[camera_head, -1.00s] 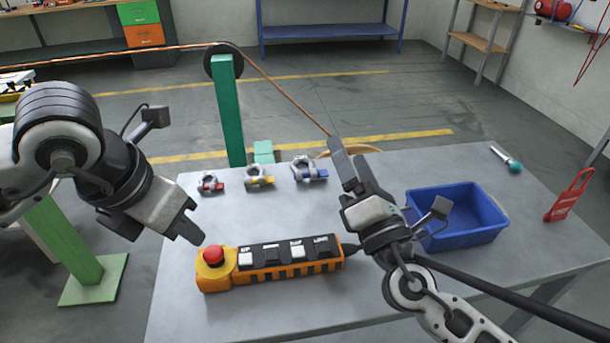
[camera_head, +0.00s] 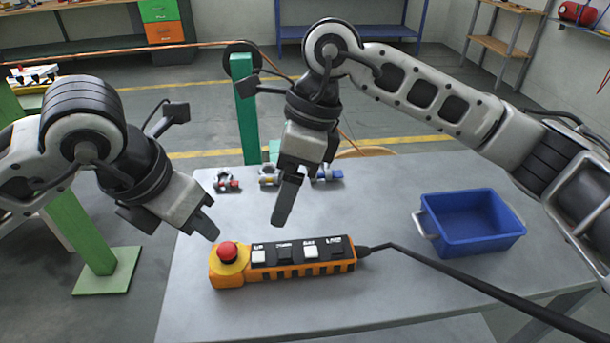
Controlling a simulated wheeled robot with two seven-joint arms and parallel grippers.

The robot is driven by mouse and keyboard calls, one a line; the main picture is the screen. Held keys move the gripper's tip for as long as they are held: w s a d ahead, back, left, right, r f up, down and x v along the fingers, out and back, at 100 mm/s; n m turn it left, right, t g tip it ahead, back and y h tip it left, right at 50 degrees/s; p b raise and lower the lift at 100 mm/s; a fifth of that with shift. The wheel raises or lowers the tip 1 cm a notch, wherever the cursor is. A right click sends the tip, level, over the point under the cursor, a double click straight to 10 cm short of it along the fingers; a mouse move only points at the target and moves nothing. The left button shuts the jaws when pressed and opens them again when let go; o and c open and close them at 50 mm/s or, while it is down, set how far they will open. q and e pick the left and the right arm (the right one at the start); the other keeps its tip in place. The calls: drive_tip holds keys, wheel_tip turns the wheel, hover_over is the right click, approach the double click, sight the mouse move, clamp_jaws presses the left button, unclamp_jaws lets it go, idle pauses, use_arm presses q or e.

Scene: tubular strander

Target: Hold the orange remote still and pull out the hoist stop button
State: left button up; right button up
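The orange remote (camera_head: 290,268) lies on the grey table with a row of black and white buttons. Its red stop button (camera_head: 228,251) sits on a yellow collar at the remote's left end. My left gripper (camera_head: 206,228) is just above and left of the red button, pointing down toward it and apparently apart from it. My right gripper (camera_head: 282,215) points down above and behind the remote's middle, apart from it. Each gripper shows mainly one dark finger, so the gap between its fingers cannot be made out. Nothing is seen held in either.
A blue bin (camera_head: 470,240) stands at the table's right. Several shackles (camera_head: 228,182) lie along the back edge, partly behind my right gripper. A black cable (camera_head: 450,278) runs from the remote to the lower right. The table front is clear.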

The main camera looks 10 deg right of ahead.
sight(305, 248)
drive_tip(key=d+f+h, duration=0.1)
drive_tip(key=f, duration=0.4)
drive_tip(key=f+n+h, duration=0.1)
drive_tip(key=f, duration=0.3)
drive_tip(key=d+f+h, duration=0.1)
drive_tip(key=f+h, duration=0.1)
drive_tip(key=f, duration=0.3)
drive_tip(key=shift+s+d+f+n+t, duration=0.3)
drive_tip(key=shift+n+t, duration=0.1)
